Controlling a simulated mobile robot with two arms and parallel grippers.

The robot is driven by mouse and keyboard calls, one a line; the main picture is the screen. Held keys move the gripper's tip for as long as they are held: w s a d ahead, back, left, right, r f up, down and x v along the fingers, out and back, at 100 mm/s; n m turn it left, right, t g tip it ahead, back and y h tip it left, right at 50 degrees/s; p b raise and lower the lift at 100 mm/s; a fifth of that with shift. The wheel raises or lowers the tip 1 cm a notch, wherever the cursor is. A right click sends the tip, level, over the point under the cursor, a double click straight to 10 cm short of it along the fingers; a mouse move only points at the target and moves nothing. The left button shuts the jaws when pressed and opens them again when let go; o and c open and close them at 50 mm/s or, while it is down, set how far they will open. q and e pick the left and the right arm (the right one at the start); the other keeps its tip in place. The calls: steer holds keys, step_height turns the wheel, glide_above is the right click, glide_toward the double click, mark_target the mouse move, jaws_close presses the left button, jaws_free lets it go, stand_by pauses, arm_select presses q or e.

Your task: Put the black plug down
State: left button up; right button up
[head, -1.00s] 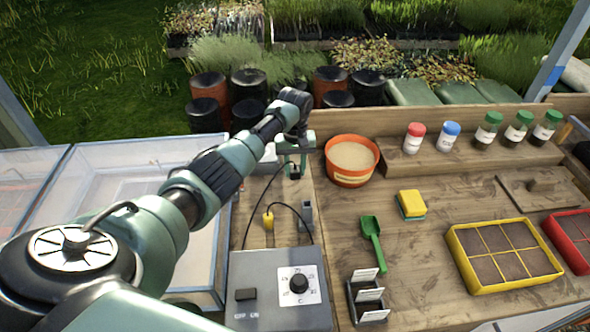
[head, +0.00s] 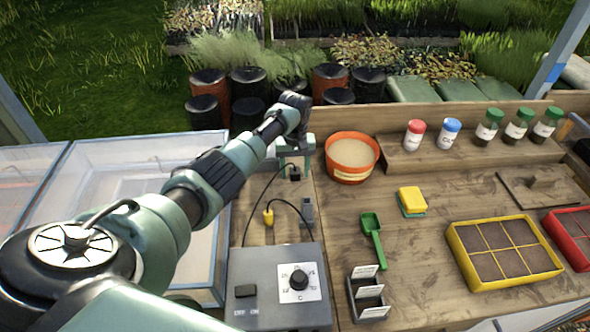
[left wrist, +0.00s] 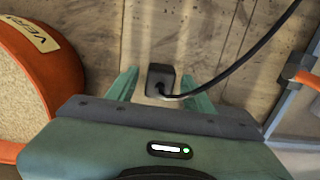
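The black plug (head: 295,173) is on the wooden bench left of the orange pot, with its black cable running down toward the grey control box (head: 253,262). It also shows in the left wrist view (left wrist: 160,79), between the two green fingers with bare wood on either side of it. My left gripper (head: 295,161) is open above and around the plug, and its fingers do not touch it. The left wrist view shows the spread fingers (left wrist: 157,88). My right gripper is not in view.
A yellow plug (head: 268,217) and a small grey socket block (head: 307,212) are nearer the control box. The orange pot (head: 351,176) stands close to the right of my left gripper. Clear-lidded trays (head: 120,170) are at the left. A green scoop (head: 372,240) lies further right.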

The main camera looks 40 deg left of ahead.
mark_target(295, 170)
arm_select(q)
steer(key=shift+r, duration=0.55)
step_height(295, 170, up, 12)
steer(key=b, duration=0.1)
steer(key=shift+b, duration=0.35)
